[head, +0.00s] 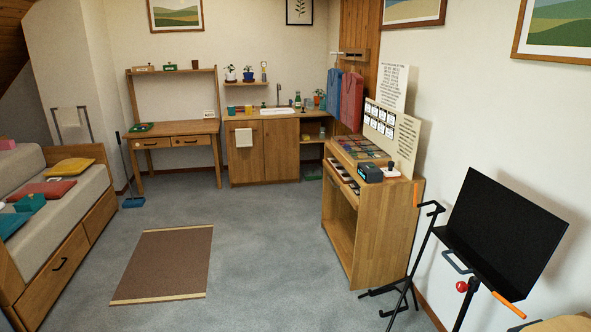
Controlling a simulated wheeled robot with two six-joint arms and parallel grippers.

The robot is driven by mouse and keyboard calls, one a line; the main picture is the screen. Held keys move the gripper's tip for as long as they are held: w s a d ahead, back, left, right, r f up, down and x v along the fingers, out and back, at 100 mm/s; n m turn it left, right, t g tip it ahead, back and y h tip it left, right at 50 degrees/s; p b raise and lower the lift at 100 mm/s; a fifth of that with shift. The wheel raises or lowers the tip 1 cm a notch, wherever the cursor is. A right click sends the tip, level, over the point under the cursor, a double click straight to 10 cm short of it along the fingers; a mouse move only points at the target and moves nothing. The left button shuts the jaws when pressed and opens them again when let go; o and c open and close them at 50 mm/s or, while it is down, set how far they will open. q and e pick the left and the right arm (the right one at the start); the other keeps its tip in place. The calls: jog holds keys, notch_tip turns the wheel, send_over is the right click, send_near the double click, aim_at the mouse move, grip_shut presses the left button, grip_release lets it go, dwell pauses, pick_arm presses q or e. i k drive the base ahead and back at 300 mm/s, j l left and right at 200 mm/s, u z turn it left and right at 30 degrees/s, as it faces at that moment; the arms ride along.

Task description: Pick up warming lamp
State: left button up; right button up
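I cannot make out a warming lamp for certain in the head view. A small white item with a dark top (391,169) stands on the wooden cabinet (389,230) at the right, beside a dark box with a small lit display (370,172); it is too small to identify. Neither of my grippers is in view.
A dark music stand (505,232) and a black stand (414,262) are near right. A bed with drawers (60,262) lines the left. A brown rug (165,265) lies on open grey floor. A desk (172,128) and sink cabinet (262,152) stand at the back.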

aim_at(390, 172)
jog(key=i+j, duration=0.15)
jog(key=i, duration=1.55)
